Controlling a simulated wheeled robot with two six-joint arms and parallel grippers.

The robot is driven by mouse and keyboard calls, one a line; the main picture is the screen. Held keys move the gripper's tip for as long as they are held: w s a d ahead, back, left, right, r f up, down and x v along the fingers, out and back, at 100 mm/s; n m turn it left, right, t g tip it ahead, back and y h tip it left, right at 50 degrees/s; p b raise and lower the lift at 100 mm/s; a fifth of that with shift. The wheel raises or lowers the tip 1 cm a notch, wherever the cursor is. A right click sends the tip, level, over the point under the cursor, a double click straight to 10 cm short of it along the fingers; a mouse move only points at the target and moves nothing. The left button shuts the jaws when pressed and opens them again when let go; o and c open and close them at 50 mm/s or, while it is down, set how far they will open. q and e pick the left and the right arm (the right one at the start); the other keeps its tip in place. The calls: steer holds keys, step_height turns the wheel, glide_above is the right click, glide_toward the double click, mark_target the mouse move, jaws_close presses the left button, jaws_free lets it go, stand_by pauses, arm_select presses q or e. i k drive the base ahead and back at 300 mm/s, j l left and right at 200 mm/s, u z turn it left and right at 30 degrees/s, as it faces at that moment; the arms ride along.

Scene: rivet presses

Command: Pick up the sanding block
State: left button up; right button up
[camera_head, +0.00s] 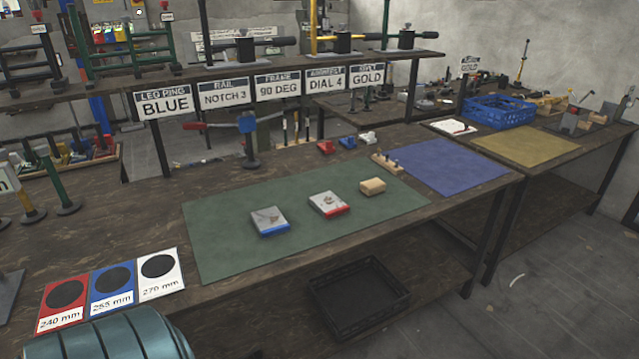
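A small tan block (372,186), which looks like the sanding block, lies on the green mat (225,235) near its far right part. It is apart from the two flat boxes to its left. Nothing touches or covers it. Neither of my grippers is in view. A rounded teal part at the bottom left edge looks like part of my own arm; no fingers show on it.
A flat box with a blue edge (268,221) and one with a red edge (329,204) lie on the mat. A wooden peg strip (387,163) stands beside the blue mat (455,168). A sign shelf (240,67) runs behind. A black crate (357,295) sits below.

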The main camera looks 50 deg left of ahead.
mark_target(371, 188)
steer(key=u, duration=1.15)
steer(key=i+l, duration=0.15)
